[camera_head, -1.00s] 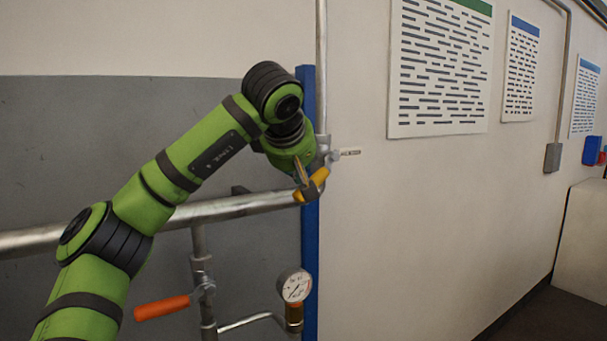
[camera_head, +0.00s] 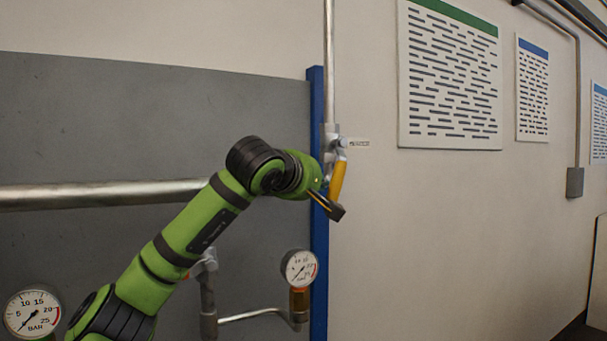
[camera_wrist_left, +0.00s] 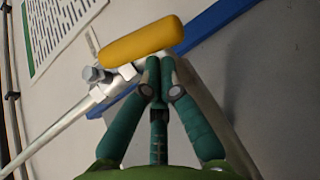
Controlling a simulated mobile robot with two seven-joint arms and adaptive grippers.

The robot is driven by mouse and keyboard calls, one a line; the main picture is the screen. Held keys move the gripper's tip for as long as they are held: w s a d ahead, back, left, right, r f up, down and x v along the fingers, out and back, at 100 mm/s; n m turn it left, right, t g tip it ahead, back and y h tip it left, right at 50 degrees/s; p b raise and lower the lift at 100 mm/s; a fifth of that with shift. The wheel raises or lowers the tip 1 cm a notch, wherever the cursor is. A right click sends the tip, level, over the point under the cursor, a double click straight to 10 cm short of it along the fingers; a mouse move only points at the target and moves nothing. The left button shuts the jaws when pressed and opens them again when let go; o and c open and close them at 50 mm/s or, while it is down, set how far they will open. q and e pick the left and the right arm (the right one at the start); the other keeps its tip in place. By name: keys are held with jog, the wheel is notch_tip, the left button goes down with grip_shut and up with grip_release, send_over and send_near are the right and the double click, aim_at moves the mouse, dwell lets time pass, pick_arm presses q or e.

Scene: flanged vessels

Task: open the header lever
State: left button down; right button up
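The header lever has a yellow handle (camera_head: 338,181) and hangs almost straight down from a metal valve (camera_head: 334,144) on the thin vertical pipe, beside the blue post. My left gripper (camera_head: 328,206) is at the handle's lower left, with its fingertips close to the handle's lower end. In the left wrist view the yellow handle (camera_wrist_left: 140,41) lies across, just beyond the fingertips. There the fingers of my left gripper (camera_wrist_left: 161,65) are drawn together with nothing seen between them. Whether they touch the handle is unclear. My right gripper is not in view.
A blue post (camera_head: 318,250) stands right behind the gripper. A pressure gauge (camera_head: 299,268) is below it and another gauge (camera_head: 32,313) is at the lower left. A thick horizontal pipe (camera_head: 100,194) runs at left.

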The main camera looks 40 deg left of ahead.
pick_arm(q)
jog(key=shift+w+d+f, duration=0.3)
jog(key=shift+w+f, duration=0.05)
jog(key=shift+w, duration=0.2)
jog(key=shift+w+d+f, duration=0.3)
jog(key=shift+w, duration=0.2)
jog(key=shift+a, duration=0.1)
